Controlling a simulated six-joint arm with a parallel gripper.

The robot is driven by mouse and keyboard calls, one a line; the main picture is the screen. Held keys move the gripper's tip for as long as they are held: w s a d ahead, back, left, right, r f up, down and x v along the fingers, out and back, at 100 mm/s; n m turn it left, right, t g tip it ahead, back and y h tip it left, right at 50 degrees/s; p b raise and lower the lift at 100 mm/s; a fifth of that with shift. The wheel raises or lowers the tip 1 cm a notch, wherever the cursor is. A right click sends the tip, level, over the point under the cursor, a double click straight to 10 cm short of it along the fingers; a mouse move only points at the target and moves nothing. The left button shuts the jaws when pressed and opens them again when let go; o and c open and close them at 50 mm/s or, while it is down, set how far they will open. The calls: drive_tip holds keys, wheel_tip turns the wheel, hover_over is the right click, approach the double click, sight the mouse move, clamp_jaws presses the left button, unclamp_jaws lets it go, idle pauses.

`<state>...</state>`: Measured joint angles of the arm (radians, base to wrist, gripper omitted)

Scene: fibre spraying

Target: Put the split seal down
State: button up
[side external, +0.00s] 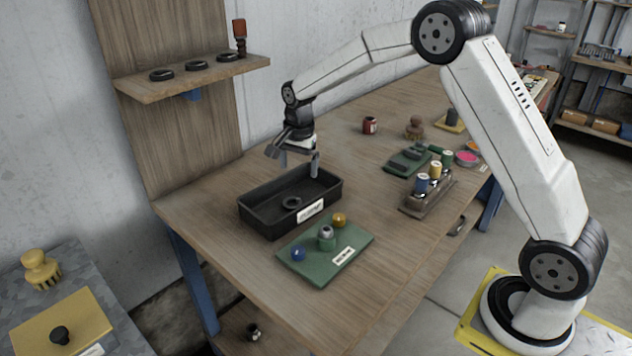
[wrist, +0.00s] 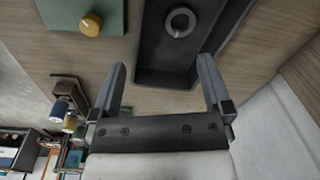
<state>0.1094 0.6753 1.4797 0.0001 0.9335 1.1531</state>
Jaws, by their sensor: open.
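One black ring-shaped seal (side external: 291,203) lies flat on the floor of a black labelled tray (side external: 262,224); any split in it is too small to see. The seal also shows in the wrist view (wrist: 180,22), ahead of the fingers. My gripper (side external: 294,163) is above the tray's back edge, with its fingers spread and nothing between them. In the wrist view the two open fingers (wrist: 162,85) point toward the tray (wrist: 150,77), apart from the seal.
Several black rings (side external: 196,66) sit on a wall shelf with a dark red bottle (side external: 240,36). A green board (side external: 322,268) with knobs is in front of the tray. A rack of spools (side external: 427,198) stands right. Bare tabletop lies between rack and tray.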

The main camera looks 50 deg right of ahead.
drive_tip(key=s+a+n+t, duration=0.1)
drive_tip(key=s+a+n, duration=0.2)
drive_tip(key=s+n, duration=0.4)
drive_tip(key=s+a+f+n+t, duration=0.1)
drive_tip(key=s+n, duration=0.6)
drive_tip(key=s, duration=1)
drive_tip(key=shift+s+a+f, duration=0.2)
drive_tip(key=shift+s+a, duration=0.2)
drive_tip(key=shift+a, duration=0.5)
